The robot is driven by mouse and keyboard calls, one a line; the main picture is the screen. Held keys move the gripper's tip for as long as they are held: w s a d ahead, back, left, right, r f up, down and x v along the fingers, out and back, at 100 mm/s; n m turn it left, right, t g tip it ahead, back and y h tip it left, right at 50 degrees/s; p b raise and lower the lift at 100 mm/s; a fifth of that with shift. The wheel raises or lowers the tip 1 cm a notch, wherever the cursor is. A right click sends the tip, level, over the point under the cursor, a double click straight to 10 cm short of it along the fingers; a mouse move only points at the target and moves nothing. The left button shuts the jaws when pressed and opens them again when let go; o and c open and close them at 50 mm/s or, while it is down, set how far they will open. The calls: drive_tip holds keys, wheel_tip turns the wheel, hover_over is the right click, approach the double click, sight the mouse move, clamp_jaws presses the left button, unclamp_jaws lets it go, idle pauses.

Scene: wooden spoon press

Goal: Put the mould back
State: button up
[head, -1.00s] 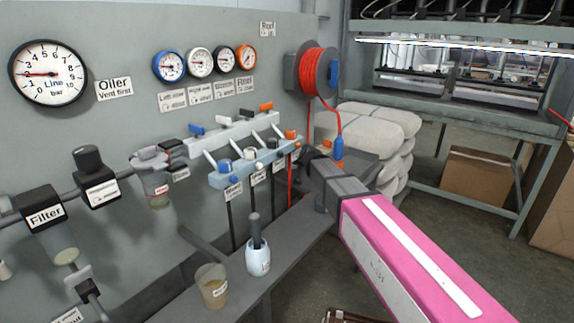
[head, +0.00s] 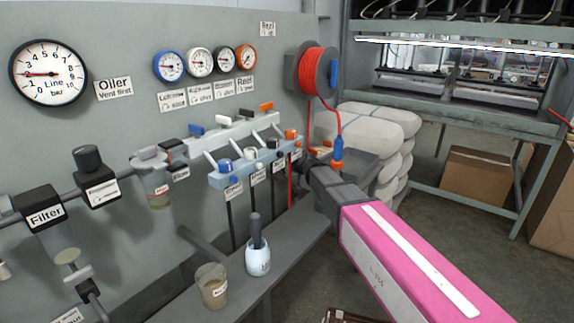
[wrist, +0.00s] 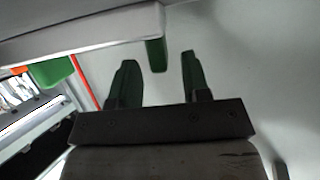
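I cannot make out a mould in either view. My gripper, at the end of my pink arm, is at the right end of the pale blue valve block (head: 228,178) in the head view; its fingertips are hard to see there. In the wrist view my gripper (wrist: 160,75) has its two dark green fingers apart with a gap between them. A green peg (wrist: 156,55) hangs from a pale grey body (wrist: 90,35) just beyond the gap. I cannot tell whether a finger touches it. Nothing is visibly held.
A shelf (head: 285,245) below the panel carries a cup of brownish liquid (head: 212,290) and a white pot with a dark handle (head: 258,260). A red hose reel (head: 313,70) hangs above my gripper. Pale sacks (head: 385,125) and a workbench (head: 470,112) stand behind.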

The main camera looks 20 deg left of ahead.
drive_tip(key=shift+r, duration=0.15)
drive_tip(key=v, duration=0.7)
drive_tip(key=shift+s+d+r, duration=0.1)
drive_tip(key=shift+s+d, duration=0.05)
drive_tip(key=shift+d, duration=0.05)
